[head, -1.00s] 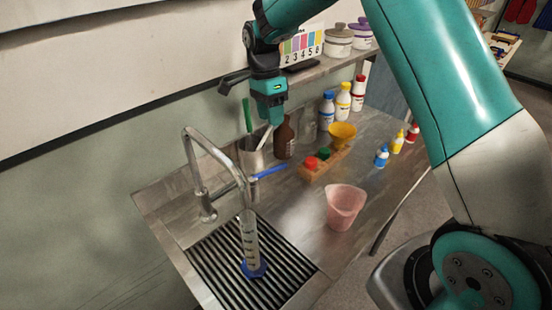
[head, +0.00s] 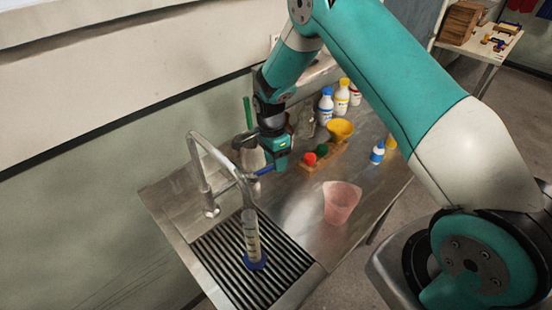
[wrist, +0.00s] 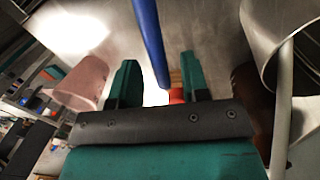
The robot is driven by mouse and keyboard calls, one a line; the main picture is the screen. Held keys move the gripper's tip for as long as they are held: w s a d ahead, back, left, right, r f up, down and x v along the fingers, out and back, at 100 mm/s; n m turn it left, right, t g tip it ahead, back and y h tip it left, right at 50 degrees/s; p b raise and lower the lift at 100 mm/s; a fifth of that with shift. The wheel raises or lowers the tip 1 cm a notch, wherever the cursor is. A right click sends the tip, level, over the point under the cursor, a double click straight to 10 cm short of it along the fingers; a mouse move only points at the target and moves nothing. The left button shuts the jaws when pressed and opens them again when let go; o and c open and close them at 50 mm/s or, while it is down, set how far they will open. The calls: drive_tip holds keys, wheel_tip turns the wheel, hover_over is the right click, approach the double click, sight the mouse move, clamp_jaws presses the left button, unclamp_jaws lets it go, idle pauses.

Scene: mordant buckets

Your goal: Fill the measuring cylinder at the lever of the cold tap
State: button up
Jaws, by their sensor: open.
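The clear measuring cylinder (head: 251,236) with its blue foot stands upright on the ribbed drainer, its mouth by the end of the tap's spout (head: 246,187). I cannot tell whether water is running or in it. The tap's blue lever (head: 264,171) sticks out to the right, partly hidden by my gripper (head: 277,168). In the wrist view the blue lever (wrist: 148,38) runs between the two open fingers of my gripper (wrist: 158,78), with a gap on each side. No contact shows there.
A pink beaker (head: 341,203) stands on the steel top to the right. A wooden rack with red and green caps (head: 322,158), a yellow funnel (head: 341,130) and several bottles stand behind.

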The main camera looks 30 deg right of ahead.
clamp_jaws()
drive_tip(key=shift+w+f+b, duration=0.15)
drive_tip(key=shift+w+b, duration=0.05)
drive_tip(key=shift+b, duration=0.15)
drive_tip(key=shift+w+a+n+b, duration=0.1)
drive_tip(key=shift+w+n+b, duration=0.2)
drive_tip(key=shift+n, duration=0.4)
unclamp_jaws()
drive_tip(key=shift+r, duration=0.2)
drive_tip(key=w+r+b, duration=0.3)
drive_tip(key=r+b, duration=0.2)
drive_tip(key=r, duration=1.2)
drive_tip(key=shift+a, duration=0.4)
